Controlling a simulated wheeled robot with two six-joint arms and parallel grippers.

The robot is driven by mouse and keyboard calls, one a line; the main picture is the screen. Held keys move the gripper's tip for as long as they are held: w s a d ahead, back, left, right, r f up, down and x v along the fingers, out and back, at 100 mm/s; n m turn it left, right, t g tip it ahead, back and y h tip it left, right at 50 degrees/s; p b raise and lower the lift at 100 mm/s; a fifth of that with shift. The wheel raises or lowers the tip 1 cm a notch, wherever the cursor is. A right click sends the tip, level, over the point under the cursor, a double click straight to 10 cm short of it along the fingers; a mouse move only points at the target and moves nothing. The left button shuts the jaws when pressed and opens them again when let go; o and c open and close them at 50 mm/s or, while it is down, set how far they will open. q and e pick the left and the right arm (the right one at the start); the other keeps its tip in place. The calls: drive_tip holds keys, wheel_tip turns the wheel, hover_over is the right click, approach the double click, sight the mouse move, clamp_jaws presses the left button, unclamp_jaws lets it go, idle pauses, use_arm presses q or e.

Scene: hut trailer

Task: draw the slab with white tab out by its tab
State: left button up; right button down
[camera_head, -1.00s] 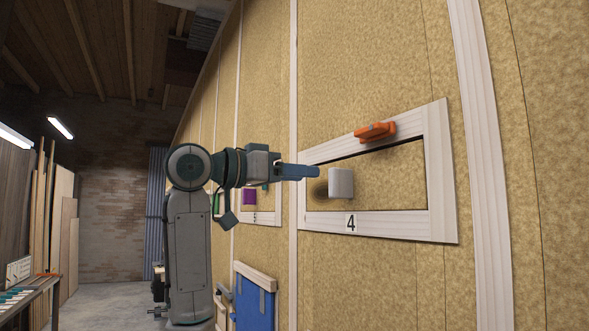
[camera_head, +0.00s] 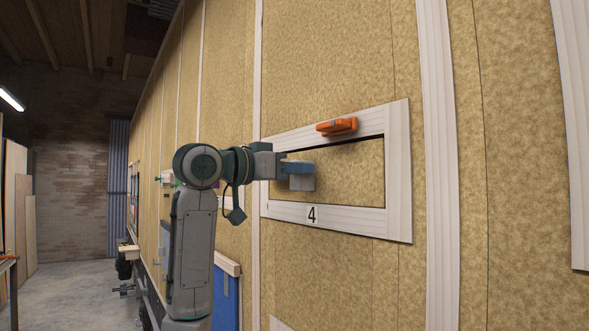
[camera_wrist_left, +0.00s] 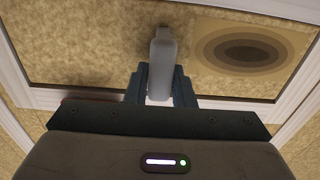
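The slab (camera_head: 350,178) is a tan speckled panel inside a white frame marked 4. Its white tab (camera_head: 301,183) sticks out near the left end of the opening and looks grey in shade. My left gripper (camera_head: 293,168) is at the tab, its blue fingers overlapping it. In the left wrist view the tab (camera_wrist_left: 161,70) stands between the two fingers of my left gripper (camera_wrist_left: 161,85), one close on each side. I cannot tell whether both fingers press on it. My right gripper is out of view.
An orange latch (camera_head: 337,126) sits on the top rail of the white frame (camera_head: 397,165). A dark ringed oval mark (camera_wrist_left: 250,52) shows beside the tab. A blue panel (camera_head: 226,290) stands below left. Open floor (camera_head: 70,290) lies at the left.

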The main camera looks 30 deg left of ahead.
use_arm(q)
drive_tip(key=c, duration=0.4)
drive_tip(key=shift+r, duration=0.15)
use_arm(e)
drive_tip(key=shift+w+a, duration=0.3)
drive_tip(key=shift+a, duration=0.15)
use_arm(q)
drive_tip(key=shift+s, duration=0.1)
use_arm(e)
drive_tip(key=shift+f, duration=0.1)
use_arm(q)
drive_tip(key=b+v, duration=0.2)
drive_tip(key=v, duration=0.5)
drive_tip(key=shift+s+b, duration=0.15)
drive_tip(key=shift+b, duration=0.15)
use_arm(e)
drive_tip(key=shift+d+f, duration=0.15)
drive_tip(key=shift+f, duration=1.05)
use_arm(q)
drive_tip(key=shift+a, duration=0.1)
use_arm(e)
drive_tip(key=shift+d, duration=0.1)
